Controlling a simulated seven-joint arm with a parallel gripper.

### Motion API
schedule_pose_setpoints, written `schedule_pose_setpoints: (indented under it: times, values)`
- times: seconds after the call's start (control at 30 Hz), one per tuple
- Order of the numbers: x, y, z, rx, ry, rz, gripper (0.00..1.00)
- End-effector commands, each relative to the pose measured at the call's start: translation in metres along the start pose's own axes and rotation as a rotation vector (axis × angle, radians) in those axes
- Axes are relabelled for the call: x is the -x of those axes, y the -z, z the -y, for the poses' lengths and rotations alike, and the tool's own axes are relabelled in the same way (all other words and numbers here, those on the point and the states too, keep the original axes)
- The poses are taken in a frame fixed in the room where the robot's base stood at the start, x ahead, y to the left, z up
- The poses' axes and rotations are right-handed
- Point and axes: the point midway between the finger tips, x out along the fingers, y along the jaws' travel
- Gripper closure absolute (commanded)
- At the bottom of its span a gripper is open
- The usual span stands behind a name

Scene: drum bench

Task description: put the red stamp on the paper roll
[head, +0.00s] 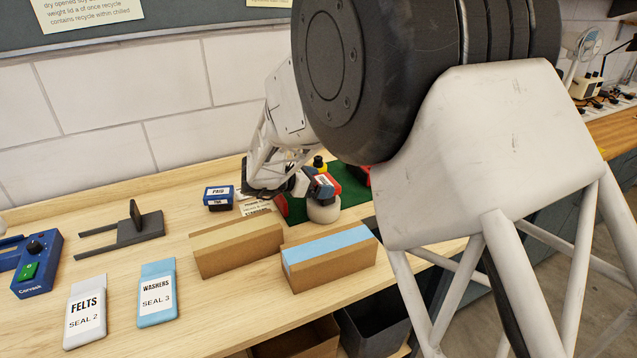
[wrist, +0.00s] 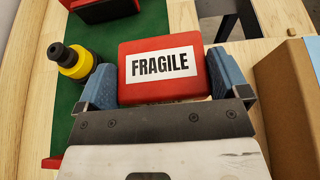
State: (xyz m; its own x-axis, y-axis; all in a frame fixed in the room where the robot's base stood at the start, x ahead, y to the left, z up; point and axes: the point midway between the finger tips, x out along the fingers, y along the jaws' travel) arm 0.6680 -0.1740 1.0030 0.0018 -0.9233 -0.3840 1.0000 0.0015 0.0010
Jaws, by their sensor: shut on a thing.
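The red stamp (wrist: 160,88), a red block with a white FRAGILE label on top, sits between the two blue fingers of my gripper (wrist: 160,90) in the wrist view. My gripper (head: 312,184) is shut on it. In the head view the stamp (head: 329,181) is partly hidden by my gripper and is above the white paper roll (head: 323,211), which stands upright by the green mat. I cannot tell whether the stamp's underside touches the roll. The roll is mostly hidden beneath the stamp in the wrist view.
A yellow and black bottle (wrist: 74,61) stands on the green mat (wrist: 150,22), left of my gripper in the wrist view. A blue PAID stamp (head: 218,198), a tan box (head: 238,246) and a blue-topped box (head: 330,258) stand nearby.

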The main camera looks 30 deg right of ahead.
Motion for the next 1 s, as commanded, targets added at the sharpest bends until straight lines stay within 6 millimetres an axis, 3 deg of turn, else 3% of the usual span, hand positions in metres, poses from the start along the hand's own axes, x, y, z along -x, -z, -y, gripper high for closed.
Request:
schedule_pose_setpoints:
  times: [0.17, 0.2, 0.23, 0.67, 1.0]
  values:
    - [-0.001, 0.002, 0.0, 0.0, 0.0, 0.0, 0.36]
    - [-0.001, 0.003, 0.0, 0.0, 0.0, 0.0, 0.05]
    - [-0.001, 0.003, 0.0, -0.001, 0.0, 0.0, 0.0]
    - [0.002, 0.0, 0.0, 0.0, 0.0, 0.0, 0.0]
    - [0.033, -0.001, -0.001, -0.001, -0.002, 0.0, 0.0]
